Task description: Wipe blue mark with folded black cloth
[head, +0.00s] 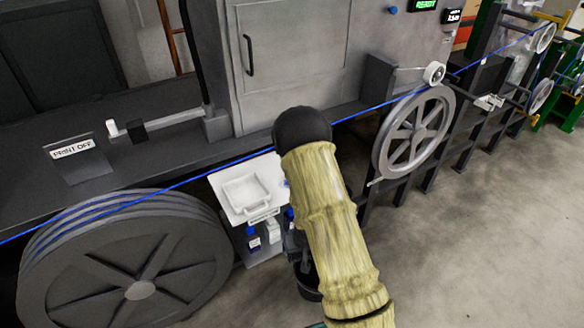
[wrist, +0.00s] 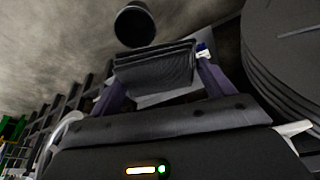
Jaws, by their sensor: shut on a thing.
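My gripper (wrist: 160,78) is shut on the folded black cloth (wrist: 153,66), which lies across between its two fingers in the wrist view. In the head view my arm covers most of the gripper, and the cloth cannot be made out there. A small blue mark (head: 286,183) shows at the right edge of the white shelf top (head: 226,205), partly hidden by my arm. In the wrist view a pale part of the shelf (wrist: 172,96) shows behind the cloth. Whether the cloth touches the shelf cannot be told.
A white tray (head: 245,190) sits on the shelf, with blue-labelled bottles (head: 253,240) below. A black bin (head: 307,284) stands on the floor. The blue cable (head: 180,184) runs above the shelf between a large grey drum (head: 130,265) and a spoked wheel (head: 415,132). Open floor lies right.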

